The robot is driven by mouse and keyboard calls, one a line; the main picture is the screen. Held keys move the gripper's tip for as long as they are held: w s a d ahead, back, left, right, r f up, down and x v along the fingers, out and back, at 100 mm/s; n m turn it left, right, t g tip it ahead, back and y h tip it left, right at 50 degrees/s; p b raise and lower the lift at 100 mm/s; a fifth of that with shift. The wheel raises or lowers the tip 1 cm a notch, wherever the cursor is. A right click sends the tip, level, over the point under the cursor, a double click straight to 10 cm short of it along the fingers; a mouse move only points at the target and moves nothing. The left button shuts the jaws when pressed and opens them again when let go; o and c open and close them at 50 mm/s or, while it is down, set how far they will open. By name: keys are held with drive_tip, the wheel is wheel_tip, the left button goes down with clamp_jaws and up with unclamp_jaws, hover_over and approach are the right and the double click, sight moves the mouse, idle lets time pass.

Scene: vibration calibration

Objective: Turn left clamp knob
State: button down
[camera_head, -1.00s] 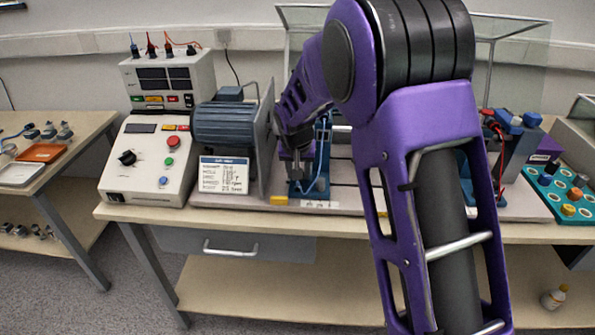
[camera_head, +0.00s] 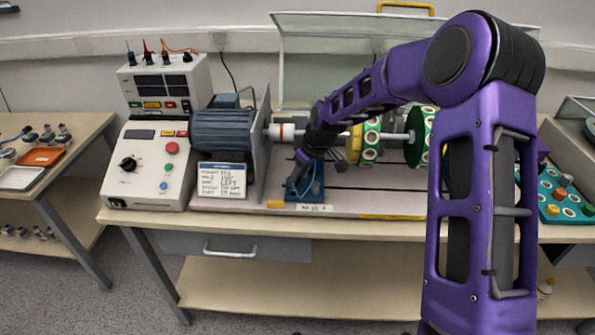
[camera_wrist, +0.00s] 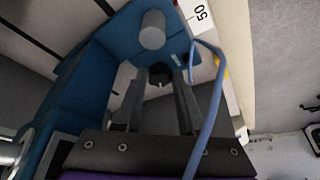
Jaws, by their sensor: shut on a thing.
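A small black clamp knob (camera_wrist: 159,74) shows in the wrist view, between the tips of my gripper's two grey fingers (camera_wrist: 160,88). My gripper is shut on it. The knob sits at the blue bearing stand (camera_wrist: 62,98), which fills the left and top of the wrist view. In the head view, my gripper (camera_head: 302,160) reaches down from the upper right to the same blue stand (camera_head: 312,190) on the bench rig. The knob itself is hidden behind the gripper there. A blue cable (camera_wrist: 212,105) passes close to the right finger in the wrist view.
A motor (camera_head: 224,130) and its upright plate stand left of the blue stand. A shaft with a green and yellow disc (camera_head: 366,142) runs to the right behind my arm. A control box (camera_head: 150,165) stands further left. A label card (camera_head: 222,180) stands in front of the motor.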

drive_tip(key=shift+w+d+n+g+p, duration=0.1)
drive_tip(key=shift+n+g+p, duration=0.3)
drive_tip(key=shift+n, duration=0.8)
drive_tip(key=shift+c, duration=2.4)
unclamp_jaws()
drive_tip(key=shift+r, duration=0.15)
drive_tip(key=s+d, duration=0.2)
drive_tip(key=d, duration=0.1)
drive_tip(key=s+d, duration=0.1)
drive_tip(key=d, duration=0.3)
drive_tip(key=s+d, duration=0.2)
drive_tip(key=d, duration=0.2)
drive_tip(key=shift+s+r, duration=0.3)
drive_tip(key=shift+r, duration=0.1)
drive_tip(key=shift+d, duration=0.1)
